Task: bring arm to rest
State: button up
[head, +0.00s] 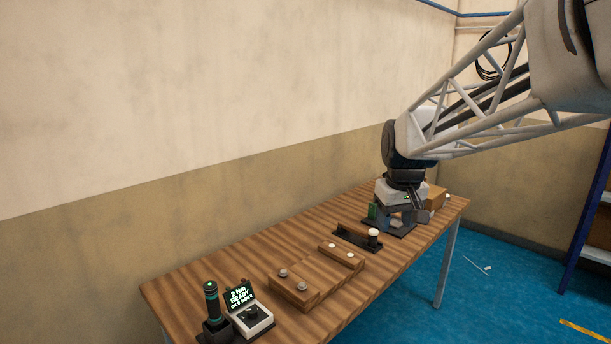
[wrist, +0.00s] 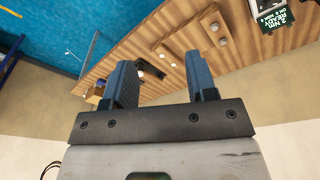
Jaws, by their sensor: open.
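My gripper (head: 396,214) hangs pointing down over the far right part of the wooden table (head: 215,262), near a dark fixture with a green part (head: 372,210). The arm partly hides this area. In the wrist view its two blue fingers (wrist: 158,66) stand apart with nothing seen between them but the table beyond. I cannot tell in the head view how far the fingertips are above the fixture.
A black stand with a white-topped post (head: 373,234), a wooden block with round knobs (head: 308,282), a display box reading READY (head: 243,296) and a dark upright tool (head: 212,302) stand on the table. A wooden box (head: 437,196) is behind my gripper. A wall runs behind.

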jog(key=s+f+m, duration=0.1)
jog(key=s+f, duration=0.2)
jog(key=s, duration=1.1)
jog(key=s+a+f+m, duration=0.1)
jog(key=s+f, duration=0.3)
jog(key=s, duration=1)
jog(key=shift+s+f+m+t, duration=0.3)
jog(key=shift+s+m, duration=0.1)
jog(key=shift+m, duration=0.1)
